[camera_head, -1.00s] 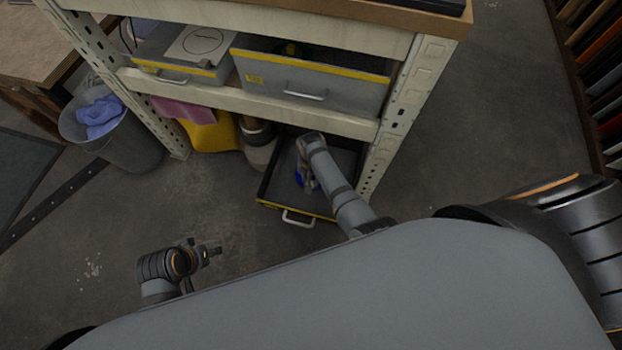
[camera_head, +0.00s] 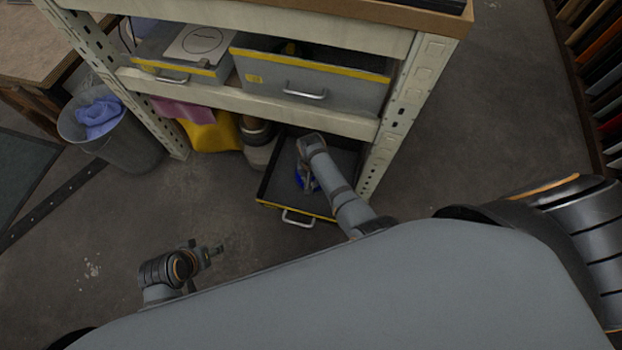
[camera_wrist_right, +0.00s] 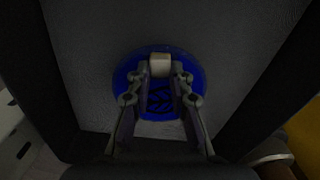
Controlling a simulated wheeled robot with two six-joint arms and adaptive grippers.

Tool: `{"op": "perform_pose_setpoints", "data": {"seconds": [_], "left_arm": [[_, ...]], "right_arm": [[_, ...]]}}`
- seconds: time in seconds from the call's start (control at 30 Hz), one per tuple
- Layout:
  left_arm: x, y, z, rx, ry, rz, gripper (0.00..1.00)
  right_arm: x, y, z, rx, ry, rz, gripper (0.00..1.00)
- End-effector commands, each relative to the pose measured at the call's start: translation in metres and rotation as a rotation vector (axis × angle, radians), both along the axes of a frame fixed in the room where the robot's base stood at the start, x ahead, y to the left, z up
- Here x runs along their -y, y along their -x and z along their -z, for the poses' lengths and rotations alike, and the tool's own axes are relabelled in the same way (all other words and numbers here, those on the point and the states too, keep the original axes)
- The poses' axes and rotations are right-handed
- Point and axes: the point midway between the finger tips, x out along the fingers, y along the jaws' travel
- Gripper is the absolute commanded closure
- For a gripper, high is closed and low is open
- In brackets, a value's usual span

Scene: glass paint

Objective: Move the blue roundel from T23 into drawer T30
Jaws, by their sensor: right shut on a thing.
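The blue roundel (camera_wrist_right: 124,77) shows in the right wrist view as a round blue disc with a dark pattern. My right gripper (camera_wrist_right: 160,68) is shut on it, with a small pale block between the fingertips. In the head view the roundel (camera_head: 300,182) is mostly hidden by my right arm, inside the open lower drawer (camera_head: 270,195). That drawer is grey with a yellow front edge. I cannot tell whether the roundel touches the drawer floor. My left gripper (camera_head: 213,250) is low at the left over bare floor, away from the shelf; its jaw state is unclear.
Above, a wider grey drawer (camera_head: 345,92) with a yellow edge and a smaller one (camera_head: 172,75) sit on the shelf. A shelf post (camera_head: 395,120) stands right of the lower drawer. A yellow container (camera_head: 215,137) is at its left. A bin (camera_head: 130,150) stands further left.

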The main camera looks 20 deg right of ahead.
Motion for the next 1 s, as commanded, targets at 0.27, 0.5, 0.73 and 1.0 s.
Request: {"op": "perform_pose_setpoints", "data": {"seconds": [0.27,0.5,0.73,1.0], "left_arm": [[-0.0002,0.0,0.0005,-0.001,0.0,0.0,0.6],[-0.0001,0.0,-0.0001,0.0,0.0,0.0,0.6],[-0.0001,-0.0001,-0.0001,0.0,0.0,0.001,0.6],[0.0001,-0.0003,-0.0071,0.001,0.0,0.0,0.6]], "right_arm": [[0.0003,-0.0004,0.0012,0.001,0.0,0.0,1.0],[0.0001,-0.0004,0.006,0.0,0.0,0.0,1.0],[0.0001,-0.0005,0.006,0.001,0.0,0.0,1.0],[0.0003,-0.0005,0.0042,0.0,0.0,0.0,1.0]]}}
